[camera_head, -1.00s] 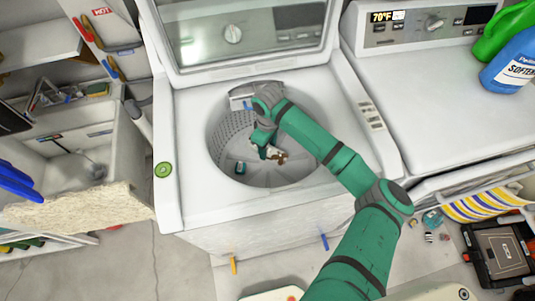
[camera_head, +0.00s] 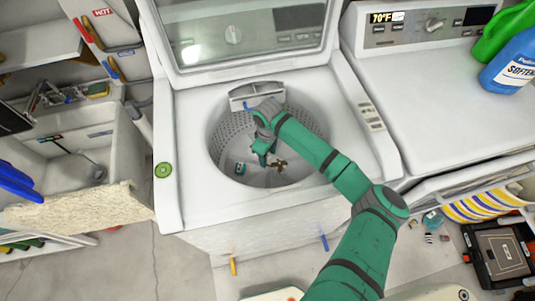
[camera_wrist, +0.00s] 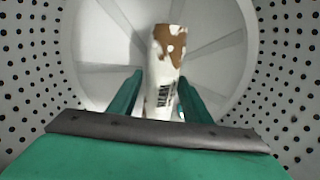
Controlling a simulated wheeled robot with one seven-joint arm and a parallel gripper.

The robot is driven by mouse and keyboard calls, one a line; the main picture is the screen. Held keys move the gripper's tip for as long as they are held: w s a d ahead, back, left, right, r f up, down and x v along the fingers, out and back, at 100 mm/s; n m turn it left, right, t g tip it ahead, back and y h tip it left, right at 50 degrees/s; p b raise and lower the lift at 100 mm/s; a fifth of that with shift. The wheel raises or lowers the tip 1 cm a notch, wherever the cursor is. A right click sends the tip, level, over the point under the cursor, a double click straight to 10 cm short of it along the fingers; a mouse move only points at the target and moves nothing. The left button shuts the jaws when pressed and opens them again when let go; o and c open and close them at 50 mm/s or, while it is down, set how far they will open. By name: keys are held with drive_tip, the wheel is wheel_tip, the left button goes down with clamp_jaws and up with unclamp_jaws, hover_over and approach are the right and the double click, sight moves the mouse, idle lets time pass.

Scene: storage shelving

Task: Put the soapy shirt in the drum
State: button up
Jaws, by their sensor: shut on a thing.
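The drum (camera_head: 226,133) is the grey perforated tub of the open top-loading washer. My gripper (camera_head: 265,157) reaches down inside it. In the wrist view my gripper (camera_wrist: 160,85) is shut on a white piece with brown patches and black marks, which I take for the soapy shirt (camera_wrist: 165,60). It hangs between the two green fingers, with the pale drum floor behind it. In the head view only a small brown and white part of the shirt (camera_head: 280,165) shows, right of the fingers. Whether it touches the floor I cannot tell.
A small teal thing (camera_head: 240,168) lies in the drum, left of my gripper. The washer's lid (camera_head: 250,45) stands open behind. A second white machine (camera_head: 440,80) with a blue softener bottle (camera_head: 512,65) is at right. A sink (camera_head: 75,170) is at left.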

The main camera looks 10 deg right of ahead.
sight(268, 155)
drive_tip(key=shift+w+f, duration=0.1)
drive_tip(key=shift+f, duration=0.15)
drive_tip(key=o, duration=1.2)
drive_tip(key=shift+c, duration=0.2)
wheel_tip(268, 155, up, 13)
drive_tip(key=shift+r, duration=0.15)
